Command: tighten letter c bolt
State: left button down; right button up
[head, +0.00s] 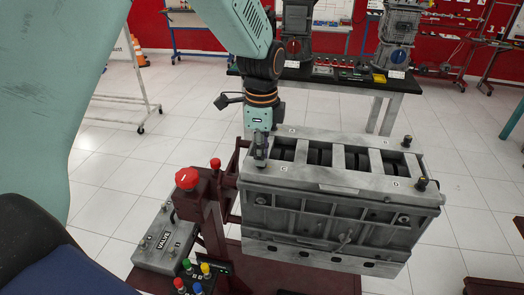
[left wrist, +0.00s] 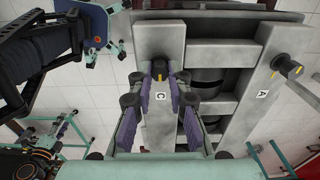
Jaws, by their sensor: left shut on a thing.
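The grey engine block (head: 330,210) stands in front of me with letter labels on its top. My left gripper (head: 260,160) points down at the block's near left corner, by label C. In the left wrist view the dark head of the letter C bolt (left wrist: 159,66), with a yellow mark, sits between the fingertips of my left gripper (left wrist: 160,76). The gripper is shut on it, and label C (left wrist: 160,97) lies between the fingers. The fingers mostly hide this bolt in the head view. My right gripper is not in view.
Other bolts stand by label D (head: 422,184), at the far right corner (head: 407,141) and by label A (left wrist: 287,66). A red knob (head: 187,178) on a dark red stand and a grey valve box (head: 160,238) are left of the block. A bench (head: 390,82) stands behind.

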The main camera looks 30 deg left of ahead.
pick_arm(q)
jog(key=shift+w+r, duration=0.2)
jog(key=c, duration=1.7)
grip_release()
jog(key=o, duration=0.4)
jog(key=shift+s+f, duration=0.1)
jog(key=shift+s, duration=0.1)
jog(key=shift+o, duration=0.2)
jog(key=shift+w+r, duration=0.1)
jog(key=shift+r, duration=0.3)
notch_tip(320, 180, up, 11)
jog(key=shift+s, duration=0.2)
